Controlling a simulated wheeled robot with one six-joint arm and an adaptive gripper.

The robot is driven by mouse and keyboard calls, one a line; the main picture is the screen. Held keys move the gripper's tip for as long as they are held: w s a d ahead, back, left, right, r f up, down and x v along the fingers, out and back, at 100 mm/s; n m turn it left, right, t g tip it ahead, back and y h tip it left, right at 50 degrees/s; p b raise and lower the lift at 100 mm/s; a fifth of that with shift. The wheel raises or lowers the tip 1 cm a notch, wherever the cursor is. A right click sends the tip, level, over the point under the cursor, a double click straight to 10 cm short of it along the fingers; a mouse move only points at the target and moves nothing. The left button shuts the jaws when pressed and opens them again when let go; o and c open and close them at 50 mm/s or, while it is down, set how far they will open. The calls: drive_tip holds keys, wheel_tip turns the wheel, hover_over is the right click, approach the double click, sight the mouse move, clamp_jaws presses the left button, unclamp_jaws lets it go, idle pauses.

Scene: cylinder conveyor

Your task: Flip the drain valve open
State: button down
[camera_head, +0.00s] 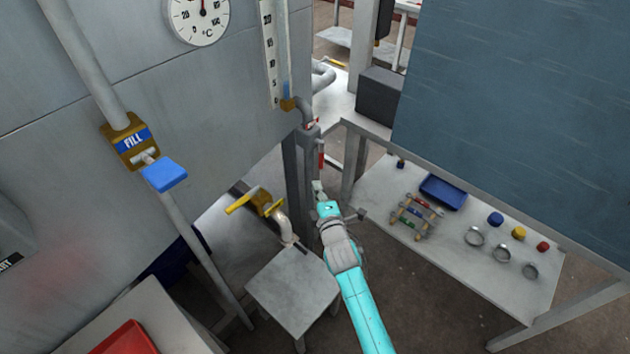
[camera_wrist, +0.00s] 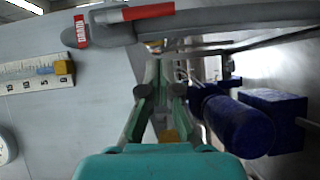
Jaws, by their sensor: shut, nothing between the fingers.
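The drain valve is a grey vertical pipe fitting (camera_head: 309,135) beside the tank's right edge, with a red lever (camera_head: 321,156) hanging down along it. In the wrist view the red lever (camera_wrist: 148,11) lies along the grey pipe at the top, near a red label (camera_wrist: 81,31). My gripper (camera_head: 318,186) is just below the lever's lower end in the head view. Its fingers are together and empty in the wrist view (camera_wrist: 158,62), apart from the lever in that picture. The exact depth gap between fingertips and lever cannot be told.
A blue-handled FILL valve (camera_head: 163,173) is on the left pipe. A yellow-handled valve (camera_head: 256,203) stands above a small grey stand (camera_head: 293,295). A shelf (camera_head: 400,247) with a blue tray (camera_head: 443,192) and small parts is at right. Dark blue cylinders (camera_wrist: 240,122) show in the wrist view.

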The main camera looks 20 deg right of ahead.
drive_tip(key=s, duration=0.5)
drive_tip(key=shift+s+a, duration=0.2)
drive_tip(key=shift+s, duration=0.15)
drive_tip(key=s+f+m+g+y, duration=0.15)
drive_tip(key=s+m, duration=0.25)
drive_tip(key=s, duration=0.9)
drive_tip(key=s+f+m, duration=0.3)
drive_tip(key=s, duration=0.9)
drive_tip(key=s+r+m, duration=0.4)
drive_tip(key=s+r, duration=0.1)
drive_tip(key=s, duration=0.6)
drive_tip(key=s+r+m+g, duration=0.1)
drive_tip(key=s+r+m, duration=0.4)
drive_tip(key=s, duration=0.6)
drive_tip(key=shift+a, duration=0.45)
